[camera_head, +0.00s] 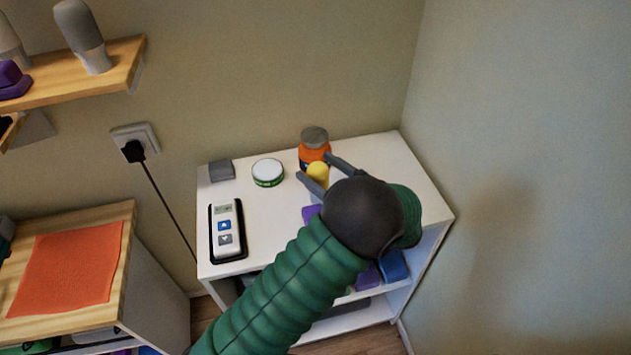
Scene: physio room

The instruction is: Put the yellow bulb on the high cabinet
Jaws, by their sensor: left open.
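The yellow bulb (318,171) is over the top of the white cabinet (375,153), just in front of an orange jar. Its lower part is partly hidden, and I cannot tell whether it rests on the top. My left gripper (315,167) reaches in over the cabinet from the lower left. Its jaws are open, with one finger on each side of the bulb. I cannot tell whether either finger touches it. My right gripper is not in view.
The orange jar (314,152) with a grey lid stands close behind the bulb. A round white tin (268,171), a grey block (222,170) and a white device (227,228) in a black tray are to the left. A wooden shelf (115,68) hangs at upper left.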

